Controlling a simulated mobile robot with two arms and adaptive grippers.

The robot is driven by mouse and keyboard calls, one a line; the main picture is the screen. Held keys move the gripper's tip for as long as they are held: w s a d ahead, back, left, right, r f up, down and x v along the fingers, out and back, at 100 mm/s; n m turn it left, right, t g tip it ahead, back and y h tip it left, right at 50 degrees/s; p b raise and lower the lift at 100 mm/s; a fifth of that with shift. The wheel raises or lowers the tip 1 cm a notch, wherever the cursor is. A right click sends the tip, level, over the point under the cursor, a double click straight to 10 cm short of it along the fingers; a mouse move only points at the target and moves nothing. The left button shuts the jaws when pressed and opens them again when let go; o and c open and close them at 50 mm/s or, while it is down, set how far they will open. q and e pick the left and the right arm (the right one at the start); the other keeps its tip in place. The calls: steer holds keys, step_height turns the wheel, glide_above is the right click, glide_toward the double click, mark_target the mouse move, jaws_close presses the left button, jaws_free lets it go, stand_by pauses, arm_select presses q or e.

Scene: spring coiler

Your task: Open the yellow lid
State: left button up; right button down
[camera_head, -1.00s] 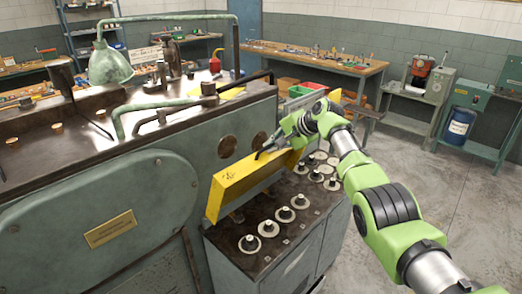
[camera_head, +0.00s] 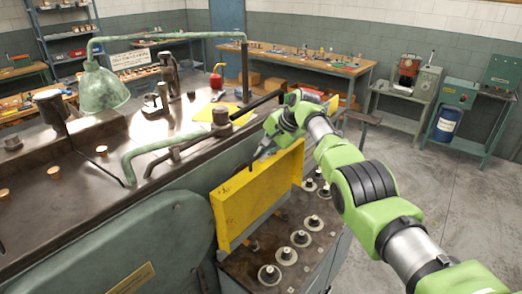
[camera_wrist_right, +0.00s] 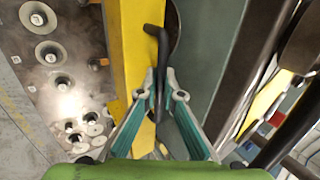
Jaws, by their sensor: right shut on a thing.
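The yellow lid (camera_head: 258,200) is on the side of the green-grey machine, its flat face standing roughly upright above a ledge with several round knobs. My right gripper (camera_head: 258,155) is at the lid's upper edge. In the right wrist view, the yellow lid (camera_wrist_right: 139,50) runs down the middle, with a dark bent handle (camera_wrist_right: 161,55) beside it. The right gripper's fingers (camera_wrist_right: 160,95) are closed around the lower part of this handle. The exact contact at the fingertips is small and partly hidden. My left gripper is not in view.
The knob ledge (camera_head: 240,268) lies below the lid. A green lamp (camera_head: 103,88) and pipes stand on the machine top. A dark bar (camera_head: 258,105) runs close behind the gripper. Open floor (camera_head: 430,190) lies to the right.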

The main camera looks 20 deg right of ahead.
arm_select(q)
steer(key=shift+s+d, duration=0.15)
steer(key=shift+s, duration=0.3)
arm_select(e)
steer(key=shift+s+f, duration=0.1)
steer(key=shift+f, duration=0.05)
steer(key=c, duration=2.5)
jaws_free()
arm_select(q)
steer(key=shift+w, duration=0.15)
arm_select(e)
steer(key=shift+s+d+r, duration=0.1)
steer(key=shift+d+r, duration=0.1)
steer(key=shift+r, duration=0.3)
steer(key=v, duration=1.1)
